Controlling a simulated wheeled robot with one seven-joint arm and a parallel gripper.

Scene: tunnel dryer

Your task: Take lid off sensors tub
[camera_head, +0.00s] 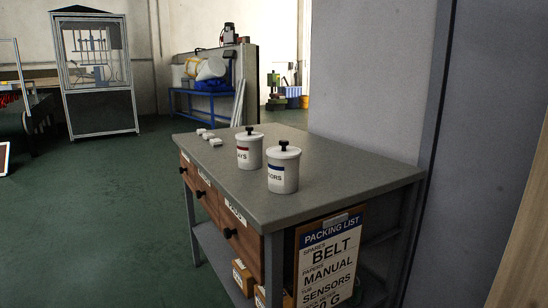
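The sensors tub (283,176) is a white tub with a blue band and lettering that reads partly "...ORS". It stands upright on the grey bench top. Its white lid (284,153) with a black knob is on it. Just behind and to its left stands a similar white tub (249,155) with a red band, partly lettered "...AYS", also lidded with a black knob. My gripper is not in view.
The bench (330,165) has wooden drawers with black knobs. Small white blocks (207,134) lie at its far left edge. A packing list board (328,262) hangs at its near end. A grey wall (371,75) borders the right. Green floor (110,215) is open at left.

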